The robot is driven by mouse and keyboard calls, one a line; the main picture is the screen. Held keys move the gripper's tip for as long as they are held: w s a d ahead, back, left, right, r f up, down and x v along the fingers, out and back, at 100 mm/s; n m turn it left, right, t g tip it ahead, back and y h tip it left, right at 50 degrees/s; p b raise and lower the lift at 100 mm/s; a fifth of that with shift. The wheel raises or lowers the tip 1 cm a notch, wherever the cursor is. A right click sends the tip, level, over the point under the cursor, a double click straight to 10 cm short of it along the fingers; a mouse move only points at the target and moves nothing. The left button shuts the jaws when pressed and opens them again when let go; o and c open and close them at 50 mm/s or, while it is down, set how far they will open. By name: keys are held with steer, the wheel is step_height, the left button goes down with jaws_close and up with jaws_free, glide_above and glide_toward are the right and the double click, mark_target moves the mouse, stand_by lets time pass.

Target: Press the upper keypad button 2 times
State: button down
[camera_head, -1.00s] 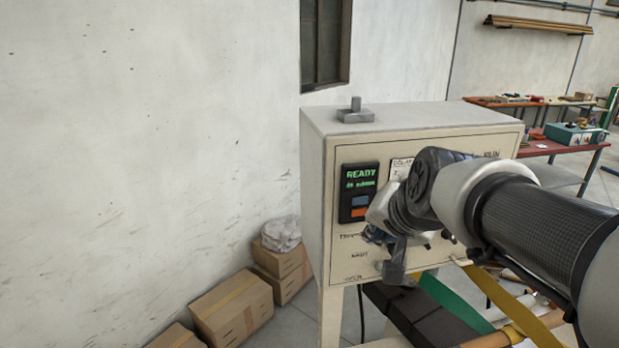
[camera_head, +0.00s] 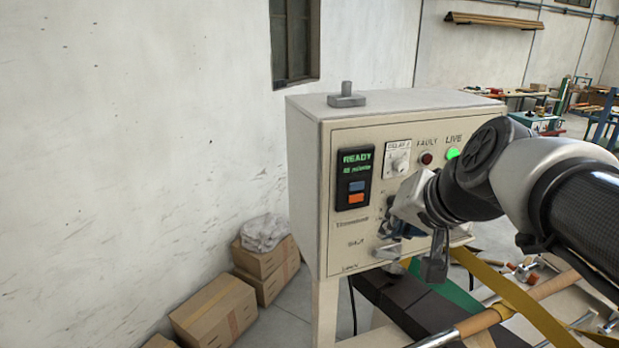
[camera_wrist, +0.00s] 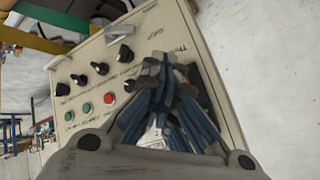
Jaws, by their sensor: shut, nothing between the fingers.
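The black keypad (camera_head: 347,196) is on the cream control box front. Its display (camera_head: 356,162) shows green "READY" text and a smaller, illegible line. The blue upper button (camera_head: 357,186) sits above the orange lower button (camera_head: 356,198). Both are uncovered in the head view. My gripper (camera_head: 386,230) is shut and empty, in front of the panel, right of and below the keypad. In the wrist view, the blue fingers of my gripper (camera_wrist: 168,76) come together over the panel and hide most of the keypad; its buttons cannot be made out there.
The control box (camera_head: 303,190) carries a delay dial (camera_head: 398,162), a red fault lamp (camera_head: 426,158) and a lit green live lamp (camera_head: 452,153). The wrist view shows several black knobs and a red button (camera_wrist: 108,98). Cardboard boxes (camera_head: 215,308) stand left by the wall.

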mark_target(357, 186)
steer(key=shift+w+a+p, duration=0.5)
steer(key=shift+w+p, duration=0.1)
steer(key=shift+w, duration=0.8)
steer(key=shift+w+a+p, duration=0.55)
steer(key=shift+w, duration=0.85)
steer(key=shift+w+a+p, duration=0.5)
steer(key=shift+w+p, duration=0.1)
steer(key=shift+w, duration=0.8)
steer(key=shift+w+a, duration=0.1)
steer(key=shift+w, duration=0.35)
steer(key=shift+w+a, duration=0.1)
steer(key=shift+w, duration=0.25)
steer(key=shift+s, duration=0.1)
steer(key=shift+s+d+b, duration=0.25)
steer(key=shift+s+b, duration=0.05)
steer(key=shift+s, duration=0.4)
